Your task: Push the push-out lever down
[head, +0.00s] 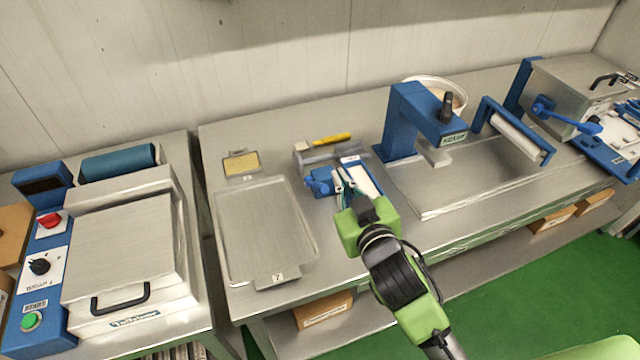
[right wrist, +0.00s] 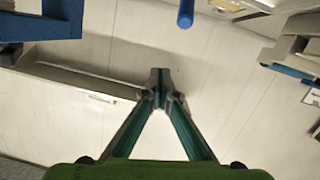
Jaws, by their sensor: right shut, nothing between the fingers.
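My right gripper (head: 345,178) is shut and empty. In the head view its fingertips overlap a small blue and grey device (head: 371,180) on the steel table; I cannot tell whether they touch it. A blue knob-like part (head: 319,183) of this device shows just left of the fingertips. I cannot tell for sure which part is the push-out lever. In the right wrist view the closed fingertips (right wrist: 160,78) have nothing between them. A blue rod end (right wrist: 186,14) shows above them, apart from them in the picture. My left gripper is not in view.
A flat steel tray (head: 233,225) lies left of the device. A blue press (head: 411,108) stands to the right, with a white bowl (head: 455,90) behind it. A steel box (head: 575,85) with a blue lever (head: 568,117) is at the far right. A yellow-handled tool (head: 331,139) lies behind the device.

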